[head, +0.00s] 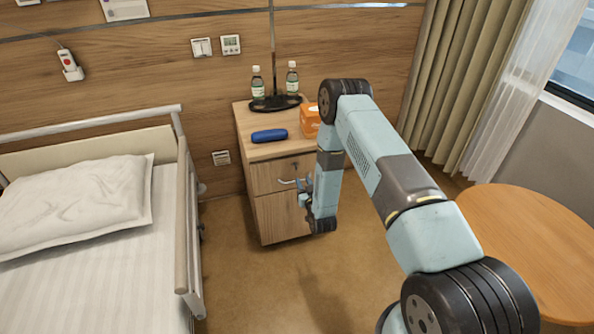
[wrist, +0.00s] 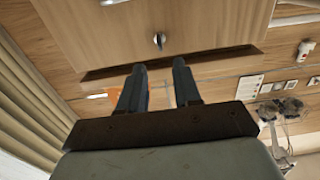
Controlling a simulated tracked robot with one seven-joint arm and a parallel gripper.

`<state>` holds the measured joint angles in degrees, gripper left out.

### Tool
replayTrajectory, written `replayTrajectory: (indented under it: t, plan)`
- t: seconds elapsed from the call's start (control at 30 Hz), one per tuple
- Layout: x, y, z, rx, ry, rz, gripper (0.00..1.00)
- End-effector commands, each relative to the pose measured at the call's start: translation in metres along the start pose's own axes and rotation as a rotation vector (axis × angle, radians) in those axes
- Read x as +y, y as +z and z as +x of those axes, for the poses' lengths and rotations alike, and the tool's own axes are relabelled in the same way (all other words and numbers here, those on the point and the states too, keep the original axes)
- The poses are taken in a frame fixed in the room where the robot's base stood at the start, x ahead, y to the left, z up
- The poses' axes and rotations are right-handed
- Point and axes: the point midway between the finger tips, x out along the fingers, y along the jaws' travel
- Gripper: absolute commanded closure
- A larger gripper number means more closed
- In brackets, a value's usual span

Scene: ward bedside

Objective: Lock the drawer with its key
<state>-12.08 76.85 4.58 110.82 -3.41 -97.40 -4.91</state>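The drawer (head: 268,177) is the upper front of the wooden bedside cabinet (head: 277,222) and looks shut in the head view. Its lock (head: 295,166) sits near the top edge, above the bar handle (head: 287,181). In the wrist view a small metal piece (wrist: 159,40) stands out from the drawer front (wrist: 205,22); I cannot tell key from lock there. My gripper (head: 302,185) is in front of the drawer, by the handle. In the wrist view its fingers (wrist: 159,66) are apart and empty, short of the metal piece and to either side of it.
The bed (head: 188,230) stands left, a round table (head: 530,235) right. Floor (head: 250,285) before the cabinet is clear.

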Motion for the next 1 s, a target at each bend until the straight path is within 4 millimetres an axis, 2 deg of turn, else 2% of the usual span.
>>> replayTrajectory:
  t: [0.3,0.5,0.7,0.97,1.0]
  plan:
    - [0.0,0.0,0.056,0.001,0.0,0.0,0.67]
    - [0.0,0.0,0.079,-0.001,0.0,0.0,0.67]
    - [0.0,0.0,0.088,-0.001,0.0,0.0,0.67]
    - [0.0,0.0,0.089,-0.002,0.0,0.0,0.67]
    - [0.0,0.0,0.089,-0.002,0.0,0.0,0.71]
